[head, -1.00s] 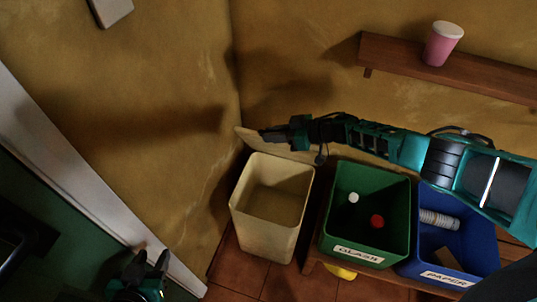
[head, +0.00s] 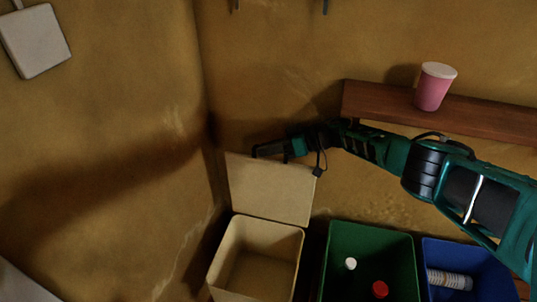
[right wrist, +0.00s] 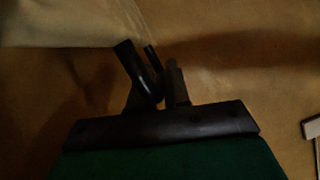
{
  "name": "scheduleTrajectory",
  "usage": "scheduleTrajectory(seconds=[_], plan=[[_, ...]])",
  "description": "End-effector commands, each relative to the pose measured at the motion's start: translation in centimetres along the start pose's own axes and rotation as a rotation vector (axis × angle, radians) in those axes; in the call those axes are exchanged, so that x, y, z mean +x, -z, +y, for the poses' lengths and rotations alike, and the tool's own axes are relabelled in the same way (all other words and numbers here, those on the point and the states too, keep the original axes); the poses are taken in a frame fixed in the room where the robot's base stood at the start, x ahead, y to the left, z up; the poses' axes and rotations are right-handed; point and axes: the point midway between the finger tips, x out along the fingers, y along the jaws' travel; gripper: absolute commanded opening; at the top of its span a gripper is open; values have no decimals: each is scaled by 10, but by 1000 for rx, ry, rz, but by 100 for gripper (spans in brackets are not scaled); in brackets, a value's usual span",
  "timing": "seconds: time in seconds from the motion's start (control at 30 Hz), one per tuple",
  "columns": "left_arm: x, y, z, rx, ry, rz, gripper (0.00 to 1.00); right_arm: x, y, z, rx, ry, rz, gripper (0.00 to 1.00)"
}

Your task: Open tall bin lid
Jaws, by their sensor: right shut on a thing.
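The tall cream bin (head: 222,268) stands at the bottom middle of the head view, its mouth uncovered and its inside dark. Its cream lid (head: 268,195) stands up behind the mouth, hinge side down, near the wall corner. My right gripper (head: 268,150) is at the lid's top edge and shut on it. In the right wrist view the gripper's dark fingers (right wrist: 150,68) show close together, and a pale strip of the lid (right wrist: 60,25) lies at the upper left. The exact contact is too dark to make out. My left gripper is out of view.
A green bin (head: 340,245) with a white and a red item inside stands right of the tall bin. A blue bin (head: 490,255) holds a ribbed cylinder. A wall shelf (head: 470,118) with a pink cup (head: 434,88) is close above my right arm.

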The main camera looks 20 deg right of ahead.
Motion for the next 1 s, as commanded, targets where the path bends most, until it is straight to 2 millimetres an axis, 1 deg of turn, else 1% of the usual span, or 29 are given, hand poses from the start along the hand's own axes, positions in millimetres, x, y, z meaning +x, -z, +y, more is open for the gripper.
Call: scheduleTrajectory(seconds=[0.3,0.33,0.53,0.57,0.87,1.0], plan=[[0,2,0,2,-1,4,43,0,-1,0,-1,-1,-3,0],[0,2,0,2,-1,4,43,0,-1,0,-1,0,-3,18],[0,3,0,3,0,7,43,0,0,0,-1,0,-2,37],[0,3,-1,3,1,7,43,0,0,0,-1,0,-2,38],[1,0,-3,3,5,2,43,0,0,0,-1,0,-1,38],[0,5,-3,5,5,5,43,0,1,-2,-1,1,-1,38]])
